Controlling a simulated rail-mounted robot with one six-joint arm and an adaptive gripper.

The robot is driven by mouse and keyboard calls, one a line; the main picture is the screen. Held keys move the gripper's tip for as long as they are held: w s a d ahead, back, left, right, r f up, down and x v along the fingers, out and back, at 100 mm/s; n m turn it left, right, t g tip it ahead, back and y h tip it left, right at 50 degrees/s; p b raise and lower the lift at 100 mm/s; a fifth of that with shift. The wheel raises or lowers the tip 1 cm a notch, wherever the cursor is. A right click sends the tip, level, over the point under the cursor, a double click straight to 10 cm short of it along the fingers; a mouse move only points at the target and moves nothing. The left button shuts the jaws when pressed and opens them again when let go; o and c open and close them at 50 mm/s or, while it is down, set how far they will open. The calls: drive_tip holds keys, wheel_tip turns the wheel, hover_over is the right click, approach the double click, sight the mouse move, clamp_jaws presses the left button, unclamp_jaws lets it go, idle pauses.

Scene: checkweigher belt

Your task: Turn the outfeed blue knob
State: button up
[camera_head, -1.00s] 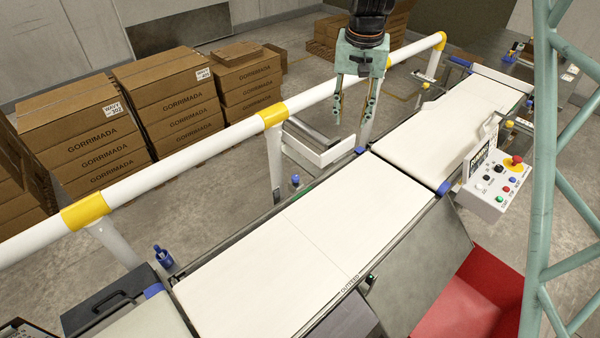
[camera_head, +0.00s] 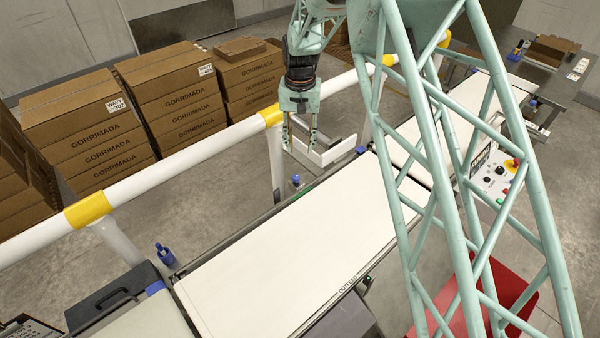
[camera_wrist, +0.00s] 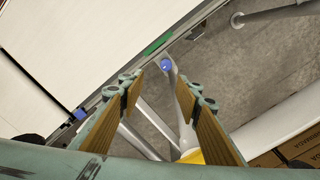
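A small blue knob (camera_head: 295,180) stands at the far edge of the outfeed belt (camera_head: 270,240), close to a white rail post. In the wrist view a blue knob (camera_wrist: 166,65) tops a grey stem, ahead of and roughly midway between my fingertips. My gripper (camera_head: 299,148) is open and empty, above and slightly beyond the knob in the head view. Its two fingers also show in the wrist view (camera_wrist: 164,90), apart from the knob. A second blue knob or fitting (camera_head: 164,256) stands farther left along the belt edge.
A white guard rail (camera_head: 180,155) with yellow bands runs behind the belt, close to my gripper. Stacked cartons (camera_head: 85,130) stand beyond it. A control box (camera_head: 492,180) and a red bin (camera_head: 510,285) are at right, partly behind my lattice arm.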

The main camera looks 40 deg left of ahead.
sight(296, 176)
drive_tip(key=shift+s+a+f, duration=0.2)
drive_tip(key=shift+a+f, duration=0.2)
drive_tip(key=shift+f, duration=0.1)
drive_tip(key=shift+s+a+f, duration=0.2)
drive_tip(key=shift+a+f, duration=0.15)
drive_tip(key=shift+f, duration=0.15)
drive_tip(key=shift+f+p, duration=1.1)
drive_tip(key=shift+f, duration=5.75)
drive_tip(key=shift+c, duration=0.2)
drive_tip(key=c, duration=0.8)
